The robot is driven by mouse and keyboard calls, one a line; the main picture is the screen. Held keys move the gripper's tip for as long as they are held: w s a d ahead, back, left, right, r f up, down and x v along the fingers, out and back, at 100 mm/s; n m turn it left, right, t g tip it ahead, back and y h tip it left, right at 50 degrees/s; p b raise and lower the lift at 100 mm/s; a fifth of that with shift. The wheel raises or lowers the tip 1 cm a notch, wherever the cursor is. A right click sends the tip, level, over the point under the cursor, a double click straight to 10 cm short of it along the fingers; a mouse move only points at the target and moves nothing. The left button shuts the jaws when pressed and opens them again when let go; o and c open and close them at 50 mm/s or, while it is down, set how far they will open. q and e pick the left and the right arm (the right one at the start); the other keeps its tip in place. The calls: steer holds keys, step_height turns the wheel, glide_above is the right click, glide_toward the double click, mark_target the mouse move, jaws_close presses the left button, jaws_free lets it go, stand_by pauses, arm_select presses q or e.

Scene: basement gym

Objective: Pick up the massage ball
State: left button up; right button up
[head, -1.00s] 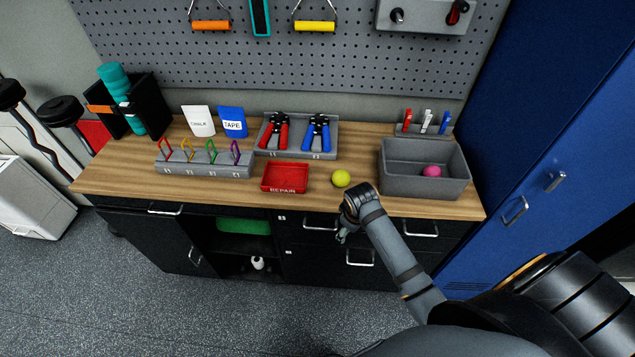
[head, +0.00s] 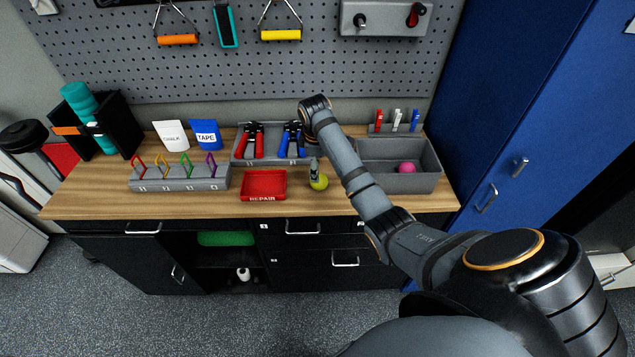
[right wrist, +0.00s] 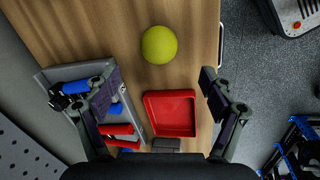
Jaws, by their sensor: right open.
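A yellow-green ball (head: 319,184) sits on the wooden worktop, right of the red tray. It shows whole in the right wrist view (right wrist: 159,45), ahead of the fingertips and between their lines. A pink ball (head: 407,168) lies in the grey bin (head: 416,188) at the right. I cannot tell by looks alone which one is the massage ball. My right gripper (right wrist: 160,82) is open and empty, with its fingers spread wide. In the head view my right gripper (head: 314,168) points down at the yellow-green ball and hides part of its top. My left gripper is not in view.
A red tray (head: 263,197) marked REPAIR stands left of the yellow-green ball. A grey tray with red and blue hand grips (head: 252,142) lies behind it. A grey rack with coloured clips (head: 180,180) is farther left. The pegboard (head: 260,80) rises behind the worktop (head: 100,203).

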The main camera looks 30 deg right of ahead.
steer(key=f, duration=0.3)
steer(key=f+p, duration=0.1)
steer(key=f, duration=0.1)
steer(key=shift+w+d, duration=0.3)
steer(key=shift+d, duration=0.05)
steer(key=shift+f, duration=0.15)
steer(key=f, duration=0.1)
steer(key=f+p, duration=0.1)
steer(key=f, duration=0.1)
steer(key=w+f, duration=0.1)
steer(key=shift+w+d+f, duration=0.1)
steer(key=shift+d+f, duration=0.2)
steer(key=shift+f, duration=0.1)
steer(key=c, duration=1.3)
steer(key=shift+c, duration=0.2)
steer(key=shift+r, duration=0.15)
